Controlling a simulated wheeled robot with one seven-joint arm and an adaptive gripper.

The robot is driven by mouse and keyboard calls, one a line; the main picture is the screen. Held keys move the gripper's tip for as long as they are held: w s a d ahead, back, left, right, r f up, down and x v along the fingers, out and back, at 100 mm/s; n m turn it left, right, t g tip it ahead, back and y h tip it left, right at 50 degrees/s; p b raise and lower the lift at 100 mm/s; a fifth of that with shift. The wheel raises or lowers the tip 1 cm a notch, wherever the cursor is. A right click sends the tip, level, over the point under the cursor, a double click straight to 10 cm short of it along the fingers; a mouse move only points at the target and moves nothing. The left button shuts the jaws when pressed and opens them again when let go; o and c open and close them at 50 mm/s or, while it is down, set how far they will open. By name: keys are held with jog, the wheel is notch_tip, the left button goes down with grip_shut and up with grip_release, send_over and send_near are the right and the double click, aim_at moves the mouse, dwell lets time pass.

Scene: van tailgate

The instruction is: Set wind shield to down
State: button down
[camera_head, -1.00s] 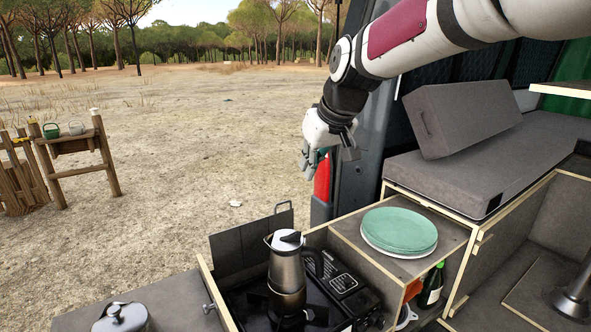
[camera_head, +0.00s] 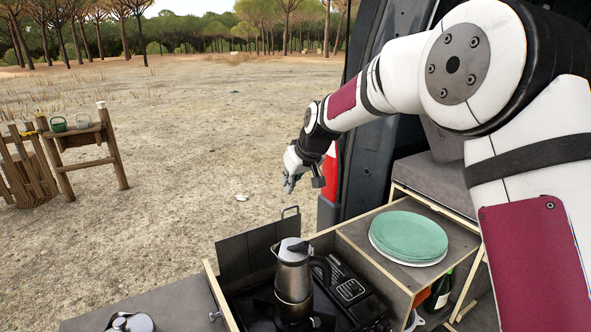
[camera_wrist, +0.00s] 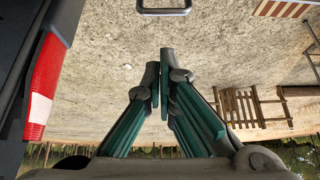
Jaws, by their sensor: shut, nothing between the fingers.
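The wind shield (camera_head: 247,254) is a dark flat panel standing upright behind the stove (camera_head: 345,290) in the head view. Its metal loop handle (camera_head: 290,211) rises above its top edge at the right end. A metal loop that looks like this handle (camera_wrist: 165,11) shows at the top edge of the wrist view. My gripper (camera_head: 288,186) is in the air above and beyond the handle, apart from it. In the wrist view my gripper (camera_wrist: 160,75) has its fingertips together with nothing between them.
A moka pot (camera_head: 294,279) stands on the stove in front of the shield. Green plates (camera_head: 409,236) lie on the counter to the right. The red van light (camera_wrist: 46,75) is close on the left in the wrist view. Open ground lies beyond the shield.

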aim_at(292, 232)
jog(key=shift+s+d+f+p, duration=0.15)
jog(key=shift+s+f+p, duration=0.1)
jog(key=shift+f, duration=0.5)
jog(key=shift+s+d+f+p, duration=0.1)
jog(key=shift+s+f+p, duration=0.1)
jog(key=shift+f, duration=0.55)
notch_tip(292, 232, down, 12)
jog(key=b, duration=0.4)
jog(key=shift+w+f, duration=0.1)
jog(key=shift+f, duration=0.3)
